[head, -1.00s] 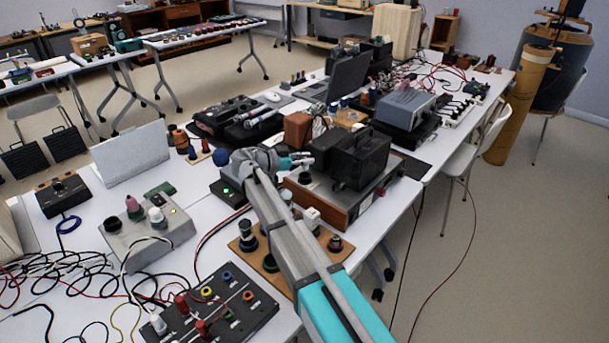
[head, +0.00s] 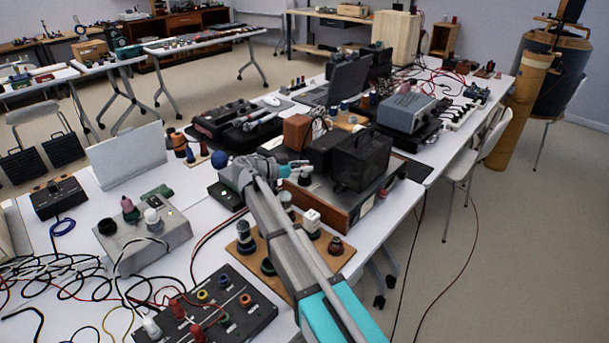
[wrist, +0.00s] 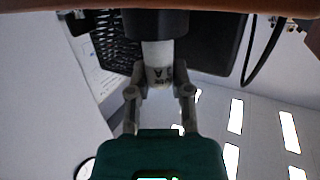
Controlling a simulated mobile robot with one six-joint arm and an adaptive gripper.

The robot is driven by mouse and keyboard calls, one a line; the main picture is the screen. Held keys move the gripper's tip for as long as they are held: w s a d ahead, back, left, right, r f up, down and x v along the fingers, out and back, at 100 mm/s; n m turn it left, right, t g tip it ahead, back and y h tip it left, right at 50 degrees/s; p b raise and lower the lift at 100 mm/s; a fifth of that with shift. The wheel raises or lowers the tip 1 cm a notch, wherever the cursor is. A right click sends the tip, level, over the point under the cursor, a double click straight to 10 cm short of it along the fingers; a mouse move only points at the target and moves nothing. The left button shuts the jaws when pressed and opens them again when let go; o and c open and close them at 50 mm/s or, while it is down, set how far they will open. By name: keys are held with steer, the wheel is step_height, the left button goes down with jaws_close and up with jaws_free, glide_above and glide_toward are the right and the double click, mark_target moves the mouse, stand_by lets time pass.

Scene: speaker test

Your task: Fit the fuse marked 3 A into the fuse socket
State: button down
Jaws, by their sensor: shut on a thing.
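My gripper (wrist: 158,98) is shut on a pale cylindrical fuse (wrist: 159,68), its fingers on either side. Dark print on the fuse includes a letter A; the number cannot be made out. A wider dark cylinder (wrist: 156,22) adjoins the fuse's far end; I cannot tell whether it is the fuse's cap or the socket. In the head view my gripper (head: 298,166) is small, at the end of my arm, in front of dark boxes. The fuse is too small there to tell. I cannot identify the fuse socket for certain.
A wood-sided instrument (head: 318,205) stands close to the gripper. A wooden board (head: 291,262) with several dark and white fittings lies beneath my arm. A grey box (head: 146,240) and a black panel (head: 243,318) with loose cables crowd the near left. A brown edge (wrist: 60,6) crosses the wrist view's top.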

steer(key=shift+f+b, duration=0.35)
steer(key=shift+f, duration=0.3)
steer(key=shift+f+b, duration=0.3)
steer(key=c, duration=0.5)
jaws_free()
steer(key=shift+c, duration=0.2)
steer(key=shift+r, duration=0.15)
steer(key=shift+r+p, duration=0.3)
steer(key=shift+p, duration=0.2)
steer(key=p+v, duration=0.1)
steer(key=v, duration=1.1)
steer(key=shift+f, duration=0.2)
steer(key=shift+p, duration=0.3)
